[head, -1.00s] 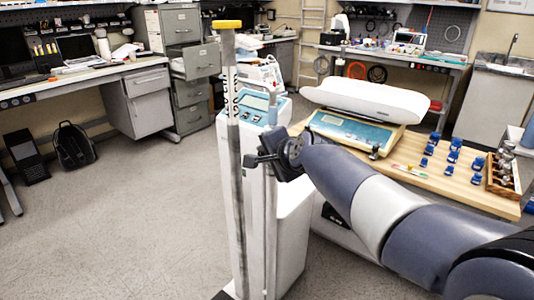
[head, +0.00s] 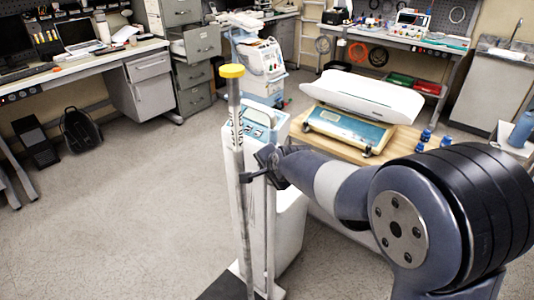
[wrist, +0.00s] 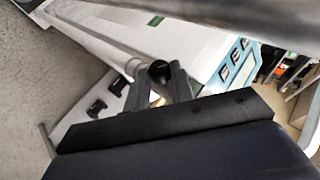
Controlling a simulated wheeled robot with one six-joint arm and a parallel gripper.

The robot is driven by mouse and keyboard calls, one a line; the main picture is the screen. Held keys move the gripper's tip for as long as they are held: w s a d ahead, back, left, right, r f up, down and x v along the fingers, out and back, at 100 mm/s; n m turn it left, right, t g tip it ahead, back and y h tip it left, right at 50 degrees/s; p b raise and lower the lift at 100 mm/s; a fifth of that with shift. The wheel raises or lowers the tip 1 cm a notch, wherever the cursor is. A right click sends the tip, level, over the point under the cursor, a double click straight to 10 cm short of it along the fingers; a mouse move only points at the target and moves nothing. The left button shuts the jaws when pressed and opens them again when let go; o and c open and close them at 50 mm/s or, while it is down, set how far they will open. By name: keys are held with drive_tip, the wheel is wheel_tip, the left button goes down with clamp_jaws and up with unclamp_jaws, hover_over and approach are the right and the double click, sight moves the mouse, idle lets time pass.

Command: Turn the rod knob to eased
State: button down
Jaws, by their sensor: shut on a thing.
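The tall grey measuring rod (head: 236,140) with a yellow cap (head: 231,71) stands upright in front of a white column unit (head: 228,165). The knob's turn position cannot be read, and in the head view the knob is largely hidden by my gripper.
A wheeled machine (head: 262,68) stands behind the rod. The floor at left is open, with a backpack (head: 80,130) by the desk.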

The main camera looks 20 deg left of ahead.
drive_tip(key=shift+a+r+h+p, duration=0.1)
drive_tip(key=shift+r+h+p, duration=0.35)
drive_tip(key=shift+p, duration=1.5)
drive_tip(key=shift+w+a+f+n+g+h+p, duration=0.1)
drive_tip(key=shift+f+n+g+h+p, duration=0.2)
drive_tip(key=shift+g+h+p, duration=0.35)
drive_tip(key=c, duration=1.2)
unclamp_jaws()
drive_tip(key=shift+r, duration=0.1)
drive_tip(key=b+v, duration=0.1)
drive_tip(key=v, duration=0.9)
drive_tip(key=shift+s+r, duration=0.2)
drive_tip(key=shift+s, duration=0.15)
